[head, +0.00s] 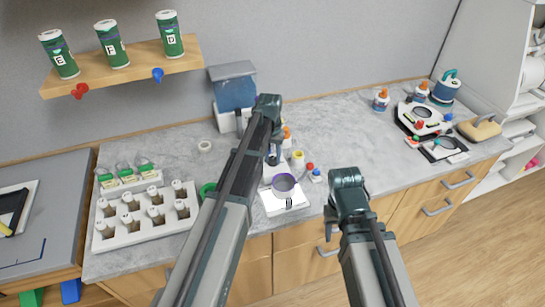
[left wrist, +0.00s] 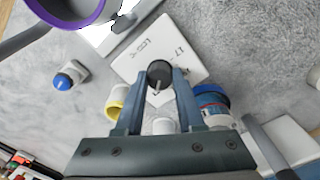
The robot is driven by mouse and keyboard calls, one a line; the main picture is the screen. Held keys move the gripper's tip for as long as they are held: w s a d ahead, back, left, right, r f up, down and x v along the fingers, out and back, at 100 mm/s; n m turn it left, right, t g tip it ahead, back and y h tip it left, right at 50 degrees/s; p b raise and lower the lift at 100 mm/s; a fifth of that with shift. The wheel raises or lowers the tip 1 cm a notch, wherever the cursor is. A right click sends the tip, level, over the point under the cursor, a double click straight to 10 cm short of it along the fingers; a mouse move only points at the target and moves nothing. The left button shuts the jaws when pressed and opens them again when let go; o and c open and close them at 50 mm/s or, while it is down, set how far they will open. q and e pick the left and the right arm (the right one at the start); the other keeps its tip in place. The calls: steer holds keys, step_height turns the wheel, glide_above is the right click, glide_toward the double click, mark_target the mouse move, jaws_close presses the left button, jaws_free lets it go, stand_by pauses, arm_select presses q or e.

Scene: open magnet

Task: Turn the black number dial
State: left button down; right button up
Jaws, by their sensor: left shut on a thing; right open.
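The black number dial (left wrist: 160,72) shows in the left wrist view as a dark round knob with a pale pointer mark. It is on a white device (left wrist: 178,50) with dark lettering. My left gripper (left wrist: 159,80) has its fingers on both sides of the dial and is shut on it. In the head view my left gripper (head: 273,157) points down at the white device, and the dial cannot be made out there. My right gripper (head: 329,226) is open and empty, in front of the counter's front edge, apart from the device.
A purple-rimmed round part (head: 284,182) on a white stand is just in front of the device. A white rack (head: 145,230) stands left. The counter's right middle (head: 345,135) is clear.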

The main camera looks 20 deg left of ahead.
mark_target(271, 157)
arm_select(q)
steer(key=shift+m, duration=2.1)
steer(key=c, duration=0.5)
jaws_free()
steer(key=r+p, duration=1.3)
steer(key=shift+w+a+r+p, duration=0.15)
steer(key=shift+a+r+p, duration=0.1)
steer(key=shift+r+p, duration=0.15)
